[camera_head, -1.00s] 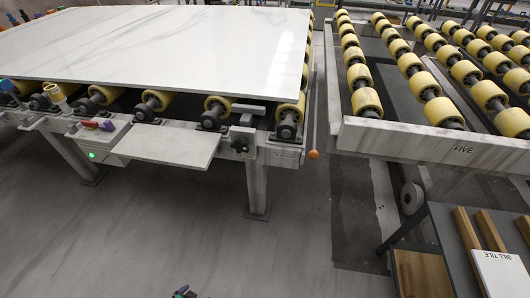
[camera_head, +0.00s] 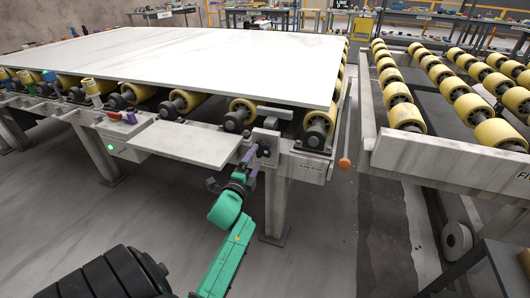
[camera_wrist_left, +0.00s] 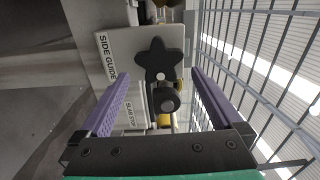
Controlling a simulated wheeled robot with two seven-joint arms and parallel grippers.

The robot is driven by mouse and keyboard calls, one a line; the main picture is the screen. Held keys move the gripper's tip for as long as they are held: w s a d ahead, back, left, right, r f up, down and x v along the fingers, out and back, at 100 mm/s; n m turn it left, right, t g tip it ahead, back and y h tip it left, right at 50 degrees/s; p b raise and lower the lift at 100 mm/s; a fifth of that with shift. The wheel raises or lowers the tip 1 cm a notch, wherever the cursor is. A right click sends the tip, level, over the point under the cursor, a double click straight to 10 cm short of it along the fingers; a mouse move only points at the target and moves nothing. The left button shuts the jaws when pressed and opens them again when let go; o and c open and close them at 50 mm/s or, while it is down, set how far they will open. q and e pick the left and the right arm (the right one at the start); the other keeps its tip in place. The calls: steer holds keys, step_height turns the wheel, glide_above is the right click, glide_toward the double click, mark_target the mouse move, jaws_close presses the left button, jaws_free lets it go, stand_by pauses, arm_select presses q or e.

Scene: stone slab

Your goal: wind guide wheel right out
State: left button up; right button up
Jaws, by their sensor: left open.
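The guide wheel, a black star-shaped knob (camera_wrist_left: 160,58), sits on a pale plate labelled "SIDE GUIDE" (camera_wrist_left: 108,62). In the head view the dark knob (camera_head: 265,151) shows small at the front right corner of the slab table. My left gripper (camera_head: 256,158) has reached up to it from below. In the left wrist view my left gripper (camera_wrist_left: 160,76) is open, with one purple finger on each side of the knob and clear gaps to it. A round black knob (camera_wrist_left: 166,99) sits just below the star. My right gripper is not in view.
A white marble slab (camera_head: 220,60) lies on yellow rollers above the knob. A pale shelf (camera_head: 185,143) juts out to the left, and an orange-ended lever (camera_head: 344,163) hangs to the right. A table leg (camera_head: 275,208) stands close to my left arm.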

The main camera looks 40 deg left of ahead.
mark_target(261, 151)
arm_select(q)
steer(key=b+x, duration=0.1)
steer(key=x, duration=0.6)
steer(key=shift+f, duration=0.1)
steer(key=c, duration=1)
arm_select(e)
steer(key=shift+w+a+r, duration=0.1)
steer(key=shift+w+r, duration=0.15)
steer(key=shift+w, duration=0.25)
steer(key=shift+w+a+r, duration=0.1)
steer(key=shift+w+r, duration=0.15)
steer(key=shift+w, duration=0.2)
arm_select(q)
steer(key=shift+n+p, duration=0.3)
steer(key=shift+n, duration=0.1)
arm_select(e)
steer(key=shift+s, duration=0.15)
